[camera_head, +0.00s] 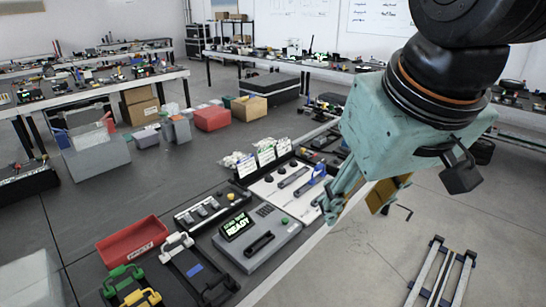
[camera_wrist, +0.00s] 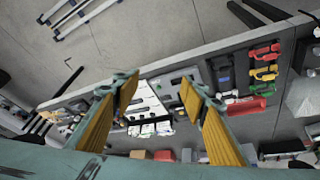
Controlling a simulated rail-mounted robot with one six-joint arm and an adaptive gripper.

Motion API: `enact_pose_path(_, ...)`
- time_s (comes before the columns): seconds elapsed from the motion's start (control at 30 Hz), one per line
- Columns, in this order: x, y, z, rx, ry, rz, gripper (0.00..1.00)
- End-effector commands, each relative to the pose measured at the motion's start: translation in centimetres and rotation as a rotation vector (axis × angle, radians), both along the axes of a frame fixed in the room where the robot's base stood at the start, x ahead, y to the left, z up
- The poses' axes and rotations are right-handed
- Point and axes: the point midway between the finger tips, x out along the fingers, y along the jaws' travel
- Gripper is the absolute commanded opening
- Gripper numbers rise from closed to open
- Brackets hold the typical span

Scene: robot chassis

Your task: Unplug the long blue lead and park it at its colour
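A blue piece (camera_head: 318,178), which may be the blue lead's plug, stands on the white panel (camera_head: 280,205) in the head view. A lead running from it cannot be made out. A blue patch (camera_head: 195,269) lies on a dark base in front of the grey READY box (camera_head: 262,236). My gripper (camera_head: 340,195) is just right of the blue piece and partly overlaps it in the picture; I cannot tell whether they touch. In the wrist view my gripper (camera_wrist: 158,93) is open, with nothing held between its fingers, and the white panel (camera_wrist: 146,100) shows beyond them.
White (camera_head: 175,243), green (camera_head: 122,275) and yellow (camera_head: 142,298) handled pieces stand at the front left. A red bin (camera_head: 132,242) is behind them. A black switch box (camera_head: 212,208) is beside the READY box. The table's right edge lies under my arm; open floor is beyond.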

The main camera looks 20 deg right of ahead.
Motion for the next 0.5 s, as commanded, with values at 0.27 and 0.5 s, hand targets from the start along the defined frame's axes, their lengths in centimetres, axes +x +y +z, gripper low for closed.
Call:
enact_pose_path(0.27, 7.6, -3.5, 1.1, -0.069, -0.074, -0.009, 0.40)
enact_pose_path(0.5, 14.0, -6.6, 1.7, -0.123, -0.141, -0.005, 0.40)
